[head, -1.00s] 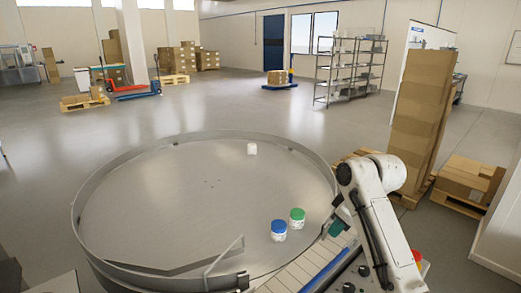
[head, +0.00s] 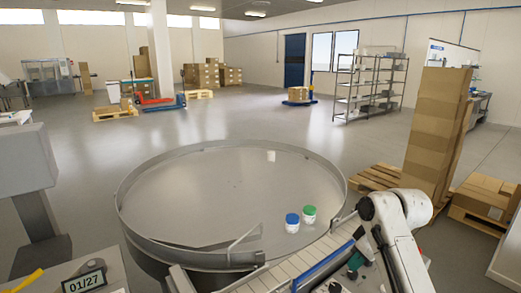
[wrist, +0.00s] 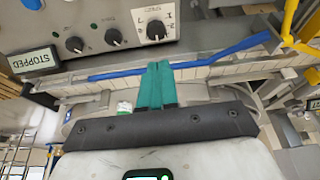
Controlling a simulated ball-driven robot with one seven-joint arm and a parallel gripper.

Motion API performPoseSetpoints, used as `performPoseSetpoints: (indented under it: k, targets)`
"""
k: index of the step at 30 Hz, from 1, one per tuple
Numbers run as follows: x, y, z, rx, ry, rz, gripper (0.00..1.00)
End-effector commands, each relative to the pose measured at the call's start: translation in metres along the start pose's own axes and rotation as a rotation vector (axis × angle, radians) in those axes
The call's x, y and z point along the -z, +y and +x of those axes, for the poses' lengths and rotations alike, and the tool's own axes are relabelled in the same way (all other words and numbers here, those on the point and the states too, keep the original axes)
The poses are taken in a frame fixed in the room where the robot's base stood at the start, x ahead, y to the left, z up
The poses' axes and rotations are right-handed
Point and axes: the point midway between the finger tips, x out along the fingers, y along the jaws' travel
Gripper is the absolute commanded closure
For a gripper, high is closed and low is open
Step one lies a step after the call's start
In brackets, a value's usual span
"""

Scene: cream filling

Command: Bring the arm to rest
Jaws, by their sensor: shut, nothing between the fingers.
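My arm is at the right of the head view, and my gripper (head: 356,260) hangs low there beside the conveyor, small and partly covered by my arm. In the wrist view my gripper's teal fingers (wrist: 156,84) are pressed together with nothing between them. They point towards a blue rail (wrist: 180,66) and a control panel (wrist: 110,30) with several knobs and a display reading STOPPED.
A blue-lidded jar (head: 292,223) and a green-lidded jar (head: 309,215) stand on the round turntable (head: 200,190), left of my arm. The conveyor (head: 290,268) runs along its front right. Tall stacked boxes (head: 437,125) stand behind my arm.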

Motion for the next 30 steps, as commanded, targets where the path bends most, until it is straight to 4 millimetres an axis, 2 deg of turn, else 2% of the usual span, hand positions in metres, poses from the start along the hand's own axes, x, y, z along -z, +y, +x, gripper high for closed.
performPoseSetpoints:
  k: [8, 14, 17, 22, 26, 30]
  targets:
    - [-0.027, -0.024, 0.029, 0.012, -0.005, 0.057, 1.00]
    - [-0.062, -0.052, 0.058, 0.022, -0.016, 0.126, 1.00]
    - [-0.090, -0.073, 0.075, 0.025, -0.027, 0.179, 1.00]
    - [-0.156, -0.118, 0.101, 0.018, -0.060, 0.303, 1.00]
    - [-0.211, -0.151, 0.109, -0.003, -0.094, 0.401, 1.00]
    - [-0.273, -0.185, 0.106, -0.040, -0.139, 0.504, 1.00]
